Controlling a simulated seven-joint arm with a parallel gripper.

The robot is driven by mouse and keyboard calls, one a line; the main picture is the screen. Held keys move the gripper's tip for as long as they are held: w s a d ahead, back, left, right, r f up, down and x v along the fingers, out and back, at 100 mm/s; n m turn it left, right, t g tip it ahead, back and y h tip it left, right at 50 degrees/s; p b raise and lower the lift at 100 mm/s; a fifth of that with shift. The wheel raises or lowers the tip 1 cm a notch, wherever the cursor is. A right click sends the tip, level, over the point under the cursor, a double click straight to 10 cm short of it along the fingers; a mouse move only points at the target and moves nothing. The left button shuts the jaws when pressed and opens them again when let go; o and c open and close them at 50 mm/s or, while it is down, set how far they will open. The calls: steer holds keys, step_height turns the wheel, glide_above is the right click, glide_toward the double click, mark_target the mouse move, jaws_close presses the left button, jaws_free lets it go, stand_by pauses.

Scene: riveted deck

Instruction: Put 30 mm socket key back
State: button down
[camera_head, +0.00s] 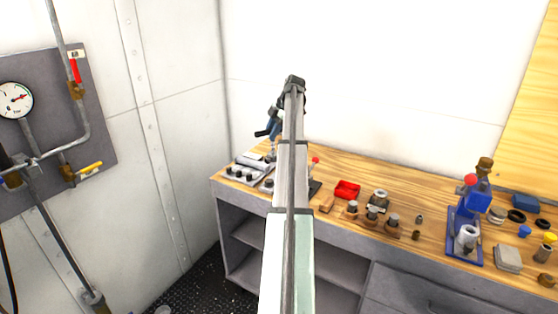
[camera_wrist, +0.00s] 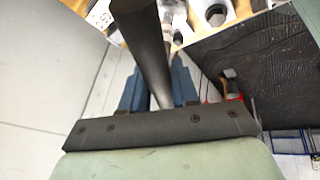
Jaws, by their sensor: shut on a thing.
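In the wrist view my gripper (camera_wrist: 160,88) is shut on a dark, tapering metal cylinder, which looks like the socket key (camera_wrist: 146,45). The key widens toward the top of the picture and hides part of what lies beyond. In the camera_head view a thin grey part of the key (camera_head: 272,149) shows below the fingers. A grey block with several dark round openings (camera_head: 242,173) sits on the bench just below and left. I cannot tell whether the key touches it.
A red tray (camera_head: 347,190), a wooden rack with metal pieces (camera_head: 350,214) and a blue press-like tool (camera_head: 473,212) stand further right on the bench (camera_head: 432,193). My arm hides part of the bench. A wall panel with a gauge (camera_head: 15,99) and pipes is at left.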

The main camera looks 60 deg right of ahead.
steer(key=w+d+r+m+h, duration=0.1)
steer(key=w+d+m+h, duration=0.15)
steer(key=d+m, duration=0.4)
steer(key=w+d+m+h, duration=0.2)
steer(key=d+m+h, duration=0.1)
steer(key=d+m, duration=0.3)
step_height(320, 180, down, 9)
steer(key=shift+d+n, duration=0.35)
steer(key=shift+d, duration=0.1)
steer(key=shift+y, duration=0.25)
steer(key=c, duration=0.8)
jaws_free()
steer(key=shift+f, duration=0.1)
steer(key=shift+c, duration=0.2)
steer(key=v, duration=1.2)
steer(key=shift+s, duration=0.15)
